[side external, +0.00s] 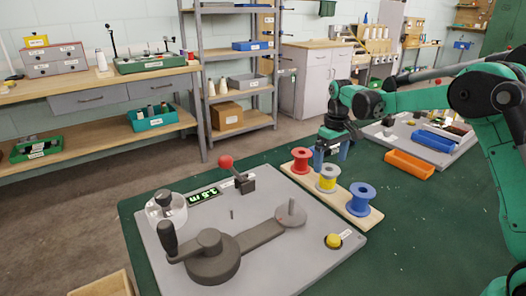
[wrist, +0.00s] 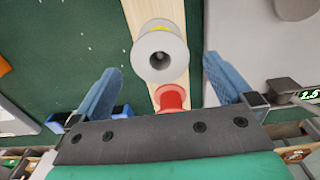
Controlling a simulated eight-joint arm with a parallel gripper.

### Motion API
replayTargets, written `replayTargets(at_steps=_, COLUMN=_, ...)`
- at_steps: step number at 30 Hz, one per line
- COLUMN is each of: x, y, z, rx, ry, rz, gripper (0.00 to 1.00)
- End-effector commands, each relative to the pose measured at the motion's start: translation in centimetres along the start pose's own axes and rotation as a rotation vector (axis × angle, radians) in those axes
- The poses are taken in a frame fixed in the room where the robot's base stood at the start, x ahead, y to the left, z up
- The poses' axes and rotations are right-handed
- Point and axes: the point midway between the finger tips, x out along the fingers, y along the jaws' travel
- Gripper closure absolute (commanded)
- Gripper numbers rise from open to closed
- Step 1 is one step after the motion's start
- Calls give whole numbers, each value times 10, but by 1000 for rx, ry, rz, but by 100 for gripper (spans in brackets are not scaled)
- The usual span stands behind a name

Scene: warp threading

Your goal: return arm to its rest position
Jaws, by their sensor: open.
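My gripper (side external: 330,154) is above the wooden spool board (side external: 346,203), near its middle spool. In the wrist view my gripper's two blue fingers (wrist: 163,82) are spread wide with nothing held between them. The grey spool with a yellow band (side external: 327,178) stands upright on the board and shows in the wrist view (wrist: 162,52), ahead of the fingers and apart from them. A red spool (side external: 301,160) stands at the board's far end, and it also shows in the wrist view (wrist: 170,97). A blue spool (side external: 361,199) stands at the near end.
A grey winding plate (side external: 280,266) with a dark crank (side external: 212,255), red-knobbed lever (side external: 238,173) and yellow button (side external: 333,240) lies left of the board. Orange (side external: 408,164) and blue (side external: 433,141) bins lie to the right. The green table (side external: 400,235) is clear at front right.

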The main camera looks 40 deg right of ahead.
Motion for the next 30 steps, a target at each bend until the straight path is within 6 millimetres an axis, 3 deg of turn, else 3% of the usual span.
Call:
replayTargets(at_steps=4, x=-17, y=-5, z=2, rx=-1, ry=15, rz=5, gripper=0)
replayTargets(at_steps=8, x=-38, y=-23, z=12, rx=-4, ry=76, rz=22, gripper=0)
replayTargets(at_steps=16, x=-77, y=-77, z=59, rx=-4, ry=284, rz=49, gripper=0)
replayTargets(at_steps=24, x=-77, y=-117, z=115, rx=-4, ry=495, rz=32, gripper=0)
replayTargets(at_steps=30, x=-65, y=-132, z=138, rx=-2, ry=594, rz=8, gripper=0)
